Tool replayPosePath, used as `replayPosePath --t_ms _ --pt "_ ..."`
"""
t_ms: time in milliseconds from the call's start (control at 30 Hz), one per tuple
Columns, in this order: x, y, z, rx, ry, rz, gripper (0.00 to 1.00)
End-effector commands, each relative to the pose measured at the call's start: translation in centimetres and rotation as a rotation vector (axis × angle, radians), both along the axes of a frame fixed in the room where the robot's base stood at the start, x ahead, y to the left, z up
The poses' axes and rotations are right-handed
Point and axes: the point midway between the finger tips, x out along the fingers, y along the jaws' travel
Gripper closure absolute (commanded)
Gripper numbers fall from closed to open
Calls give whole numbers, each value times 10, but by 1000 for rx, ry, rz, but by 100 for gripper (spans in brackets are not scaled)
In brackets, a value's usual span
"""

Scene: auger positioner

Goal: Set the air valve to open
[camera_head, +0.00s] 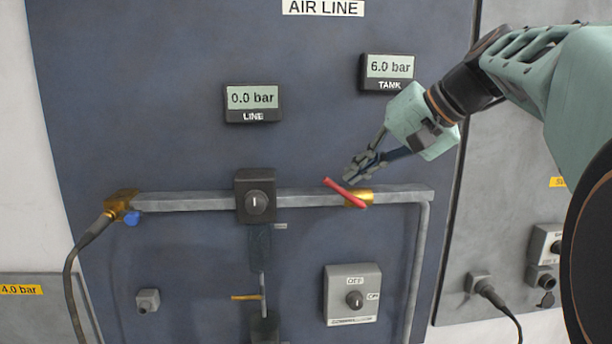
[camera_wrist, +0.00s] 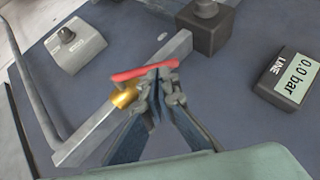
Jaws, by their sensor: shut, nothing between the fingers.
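The air valve is a brass body (camera_head: 360,198) on the horizontal grey pipe, with a red lever (camera_head: 343,192). The lever lies slanted across the pipe, its upper-left end above the pipe and its lower-right end over the brass body. My gripper (camera_head: 352,174) is shut and empty, its fingertips just above the lever. In the wrist view the red lever (camera_wrist: 138,73) stretches from the brass body (camera_wrist: 124,97) to the fingertips (camera_wrist: 167,88), which are close to its free end. I cannot tell whether they touch it. The LINE display (camera_head: 252,98) reads 0.0 bar.
The TANK display (camera_head: 388,70) reads 6.0 bar. A black block with a knob (camera_head: 255,202) sits on the pipe left of the valve. The panel between the LINE display and the pipe is clear.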

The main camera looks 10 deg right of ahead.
Motion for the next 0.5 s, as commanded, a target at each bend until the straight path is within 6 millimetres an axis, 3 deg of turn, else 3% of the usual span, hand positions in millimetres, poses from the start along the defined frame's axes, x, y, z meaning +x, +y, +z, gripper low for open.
replayPosePath --t_ms 200,500 --pt "12 11 -15 1 1 0 100" --pt "14 12 -17 0 0 -2 100"
